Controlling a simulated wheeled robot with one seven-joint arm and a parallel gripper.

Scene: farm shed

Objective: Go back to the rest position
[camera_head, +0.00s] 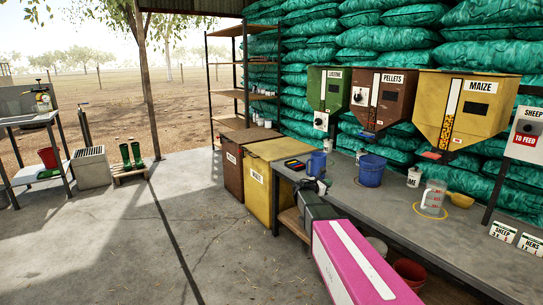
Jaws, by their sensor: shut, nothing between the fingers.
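My arm reaches in from the bottom of the head view, with a pink link and dark grey links. My gripper (322,186) is at its far end, small in the picture, over the left end of the long grey workbench (390,205). It is shut, with nothing held. A blue jug (316,164) shows just behind it, and I cannot tell whether they touch. A blue bucket (371,171) stands on the bench to the right, apart from the gripper.
A clear measuring jug (433,197) and a yellow scoop (461,200) are on the bench below the yellow maize hopper (466,108). Brown and yellow bins (262,180) stand left of the bench. Open concrete floor (130,240) lies to the left.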

